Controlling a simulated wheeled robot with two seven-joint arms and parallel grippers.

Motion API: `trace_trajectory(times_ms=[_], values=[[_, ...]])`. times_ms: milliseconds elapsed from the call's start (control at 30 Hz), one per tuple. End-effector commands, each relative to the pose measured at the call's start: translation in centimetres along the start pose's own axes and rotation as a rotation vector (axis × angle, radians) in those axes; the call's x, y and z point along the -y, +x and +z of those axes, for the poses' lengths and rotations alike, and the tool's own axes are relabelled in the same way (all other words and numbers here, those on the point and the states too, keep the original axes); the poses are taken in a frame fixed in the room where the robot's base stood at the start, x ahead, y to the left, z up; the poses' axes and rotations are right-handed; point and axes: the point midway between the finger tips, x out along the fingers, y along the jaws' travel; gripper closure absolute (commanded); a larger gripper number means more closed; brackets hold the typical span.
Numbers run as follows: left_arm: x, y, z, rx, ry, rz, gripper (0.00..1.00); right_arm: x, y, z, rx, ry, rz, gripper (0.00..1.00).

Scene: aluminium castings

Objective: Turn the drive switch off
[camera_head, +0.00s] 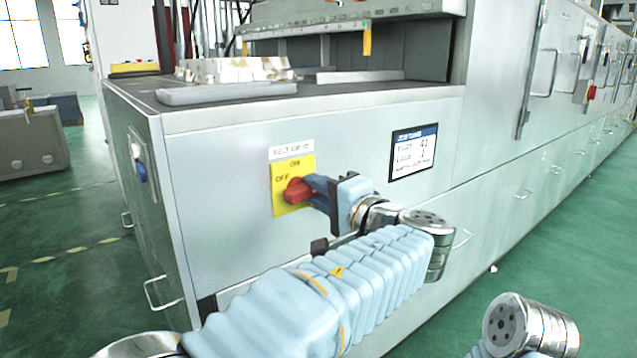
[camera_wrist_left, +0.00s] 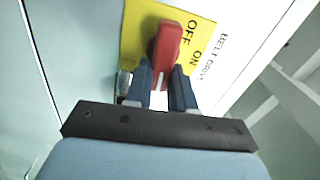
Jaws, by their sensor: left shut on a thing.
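The drive switch is a red rotary knob (camera_head: 297,190) on a yellow plate (camera_head: 306,166) marked ON at the top and OFF at the left, below a belt drive label. My left gripper (camera_head: 312,190) reaches it from the right and is shut on the knob. In the left wrist view the red knob (camera_wrist_left: 167,42) sits between the two dark blue fingers (camera_wrist_left: 165,85) and sticks out past their tips. Its handle lies roughly level across the plate, one end toward the OFF side. Which end is the pointer, I cannot tell. My right gripper is out of view.
The switch is on the front of a grey machine cabinet (camera_head: 225,150). A grey plate (camera_head: 226,93) and a pale casting lie on the cabinet top. Green floor (camera_head: 75,240) is open at left.

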Motion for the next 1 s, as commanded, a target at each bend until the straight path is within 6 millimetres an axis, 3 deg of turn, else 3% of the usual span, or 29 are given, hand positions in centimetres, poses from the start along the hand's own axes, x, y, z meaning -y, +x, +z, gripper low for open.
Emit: trace_trajectory(times_ms=[300,767,800,967,1000], values=[[-0.20,-0.01,-0.03,-0.001,0.098,0.000,1.00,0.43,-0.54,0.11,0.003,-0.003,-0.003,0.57],[-0.30,-0.02,-0.02,-0.001,0.112,0.000,1.00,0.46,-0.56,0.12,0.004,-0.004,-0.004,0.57],[-0.30,-0.02,-0.02,-0.001,0.112,0.000,0.75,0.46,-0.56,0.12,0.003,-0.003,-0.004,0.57],[-0.30,-0.02,-0.01,-0.001,0.111,0.001,0.51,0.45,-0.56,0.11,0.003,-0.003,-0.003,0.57],[-0.32,-0.02,-0.01,0.000,0.111,0.001,0.51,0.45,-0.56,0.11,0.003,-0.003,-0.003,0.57]])
